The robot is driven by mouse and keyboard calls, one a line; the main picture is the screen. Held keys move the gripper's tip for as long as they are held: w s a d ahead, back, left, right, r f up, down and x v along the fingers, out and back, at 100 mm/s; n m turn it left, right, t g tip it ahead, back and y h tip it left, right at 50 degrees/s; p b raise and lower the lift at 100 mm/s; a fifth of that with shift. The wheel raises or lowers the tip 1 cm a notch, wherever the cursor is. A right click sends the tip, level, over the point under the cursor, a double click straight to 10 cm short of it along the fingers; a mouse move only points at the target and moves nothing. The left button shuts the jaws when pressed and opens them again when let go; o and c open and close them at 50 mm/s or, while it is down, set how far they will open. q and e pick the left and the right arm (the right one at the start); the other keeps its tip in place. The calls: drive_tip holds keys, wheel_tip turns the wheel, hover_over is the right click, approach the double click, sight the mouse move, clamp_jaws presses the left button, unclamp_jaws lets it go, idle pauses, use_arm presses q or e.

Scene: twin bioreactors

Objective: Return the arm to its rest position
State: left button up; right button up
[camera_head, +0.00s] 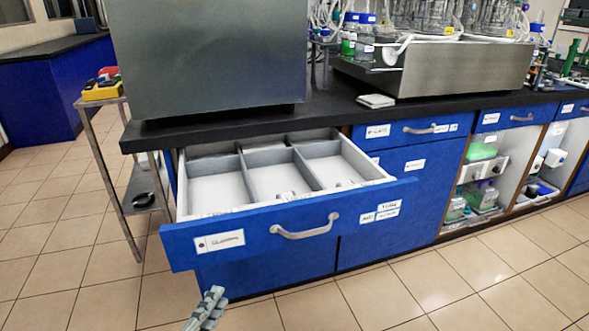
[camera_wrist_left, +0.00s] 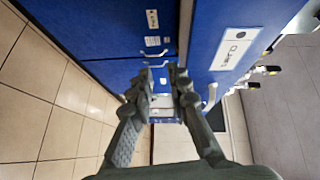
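My left gripper (camera_head: 207,308) shows at the bottom of the head view, below and in front of the open drawer, apart from the drawer's handle (camera_head: 305,229). Only a grey finger part shows there; the rest of the arm is out of frame. In the left wrist view the two fingers of the gripper (camera_wrist_left: 162,86) stand apart with nothing held between them. My right gripper is in neither view.
A blue drawer (camera_head: 222,243) with grey dividers is pulled out below the black bench top. A metal trolley (camera_head: 117,190) stands at its left. Open shelves (camera_head: 481,179) are at right. The tiled floor (camera_head: 440,290) in front is clear.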

use_arm(q)
drive_tip(key=s+a+f+n+g+y, duration=0.1)
drive_tip(key=a+f+n+g+y, duration=0.35)
drive_tip(key=a+f+n, duration=0.45)
drive_tip(key=s+a+f+n+g+y, duration=0.1)
drive_tip(key=s+a+f+n+g, duration=0.1)
drive_tip(key=s+f+n+g, duration=0.7)
drive_tip(key=s+f, duration=0.6)
drive_tip(key=shift+a+f, duration=0.25)
drive_tip(key=shift+a, duration=0.05)
